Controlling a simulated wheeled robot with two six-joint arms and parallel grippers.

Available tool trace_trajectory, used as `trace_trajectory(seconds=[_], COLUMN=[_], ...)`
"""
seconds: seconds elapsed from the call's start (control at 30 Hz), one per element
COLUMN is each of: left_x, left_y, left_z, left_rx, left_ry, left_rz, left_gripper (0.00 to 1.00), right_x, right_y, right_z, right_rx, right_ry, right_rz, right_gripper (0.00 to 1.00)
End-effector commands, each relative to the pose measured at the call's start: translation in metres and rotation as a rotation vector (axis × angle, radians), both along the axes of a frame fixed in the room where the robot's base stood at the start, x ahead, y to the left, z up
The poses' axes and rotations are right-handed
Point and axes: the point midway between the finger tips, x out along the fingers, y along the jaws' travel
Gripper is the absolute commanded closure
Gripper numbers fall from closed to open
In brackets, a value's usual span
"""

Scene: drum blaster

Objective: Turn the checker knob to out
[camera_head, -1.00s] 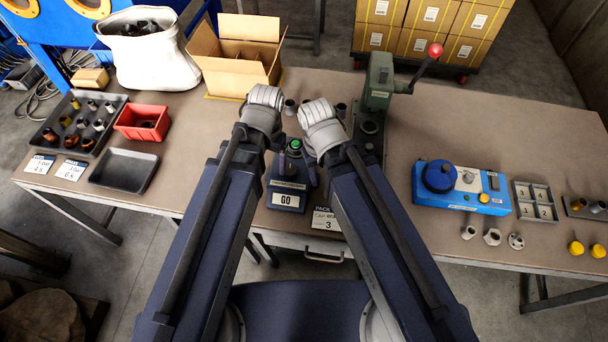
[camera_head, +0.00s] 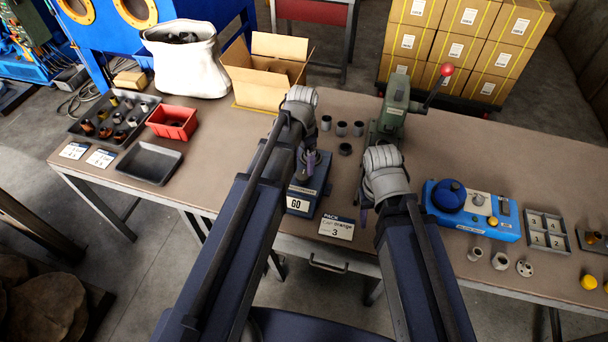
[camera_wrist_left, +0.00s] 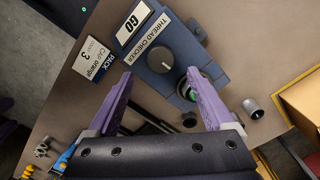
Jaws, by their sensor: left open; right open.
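The thread checker is a blue box (camera_head: 313,194) with a white GO plate on its front. It stands near the table's front edge in the head view. In the left wrist view the checker (camera_wrist_left: 200,50) shows a round black knob (camera_wrist_left: 153,52) with a small pale mark at its edge; I cannot read any position words. A green-lit round part (camera_wrist_left: 190,92) sits behind the knob. My left gripper (camera_wrist_left: 160,92) is open, its purple fingers spread with nothing between them, just short of the knob. In the head view my left gripper (camera_head: 309,160) is over the checker. My right gripper (camera_head: 364,204) is to its right, over the table.
A PACK card (camera_head: 336,227) lies right of the checker. Several dark caps (camera_head: 341,129) stand behind it. A green press (camera_head: 391,112) with a red-knobbed lever is at the back. A blue device (camera_head: 472,209) stands on the right. A black tray (camera_head: 149,161) is left.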

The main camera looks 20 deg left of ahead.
Motion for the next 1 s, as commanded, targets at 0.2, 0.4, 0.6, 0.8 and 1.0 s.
trace_trajectory(seconds=[0.2, 0.4, 0.6, 0.8, 1.0], left_x=[0.0, 0.0, 0.0, 0.0, 0.0], left_y=[0.0, 0.0, 0.0, 0.0, 0.0], left_z=[-0.034, -0.057, -0.062, -0.061, -0.061], left_rx=[0.0, 0.0, 0.0, 0.0, 0.0], left_ry=[0.0, 0.0, 0.0, 0.0, 0.0], left_rz=[0.0, 0.0, 0.001, 0.001, 0.001], left_gripper=[0.14, 0.14, 0.14, 0.14, 0.34], right_x=[0.0, 0.0, 0.0, 0.0, 0.0], right_y=[0.0, 0.0, 0.0, 0.0, 0.0], right_z=[-0.034, -0.057, -0.062, -0.061, -0.061], right_rx=[0.0, 0.0, 0.0, 0.0, 0.0], right_ry=[0.0, 0.0, 0.0, 0.0, 0.0], right_rz=[0.0, 0.0, 0.0, 0.0, 0.0], right_gripper=[0.5, 0.5, 0.5, 0.5, 0.5])
